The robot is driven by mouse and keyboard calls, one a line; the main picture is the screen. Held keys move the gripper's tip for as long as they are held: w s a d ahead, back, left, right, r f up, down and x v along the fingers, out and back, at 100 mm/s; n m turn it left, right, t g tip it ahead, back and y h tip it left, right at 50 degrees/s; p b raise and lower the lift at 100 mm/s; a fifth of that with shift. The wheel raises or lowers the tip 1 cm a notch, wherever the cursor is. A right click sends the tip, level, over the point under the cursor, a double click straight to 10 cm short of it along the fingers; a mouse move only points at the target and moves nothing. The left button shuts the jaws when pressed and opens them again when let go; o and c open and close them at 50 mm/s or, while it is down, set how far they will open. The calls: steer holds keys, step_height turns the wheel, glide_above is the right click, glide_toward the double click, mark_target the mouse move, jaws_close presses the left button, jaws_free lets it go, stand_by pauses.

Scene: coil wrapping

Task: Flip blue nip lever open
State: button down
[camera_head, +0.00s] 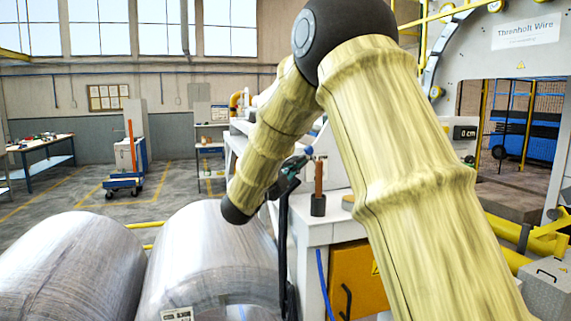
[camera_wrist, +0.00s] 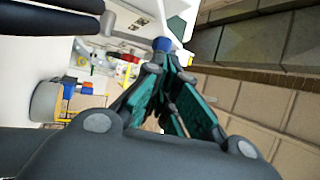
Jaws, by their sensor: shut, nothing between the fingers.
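A small blue knob, which looks like the end of the blue nip lever (camera_head: 309,150), shows just beyond my fingertips above the white machine bench. It also shows in the wrist view (camera_wrist: 162,44), straight ahead of the fingertips. The rest of the lever is hidden behind my fingers. My gripper (camera_head: 300,160) is shut and empty, with its dark green-padded fingers (camera_wrist: 160,66) converging at the knob. I cannot tell whether the tips touch it.
A brown post in a dark base (camera_head: 318,190) stands on the white bench close to my gripper. Large shiny coils (camera_head: 205,262) lie at lower left. An orange cabinet (camera_head: 358,280) is below the bench. A large wrapping machine frame (camera_head: 465,60) rises at right.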

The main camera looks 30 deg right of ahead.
mark_target(311, 151)
steer(key=shift+p+x, duration=1.05)
steer(key=shift+x, duration=1.05)
steer(key=shift+w, duration=0.15)
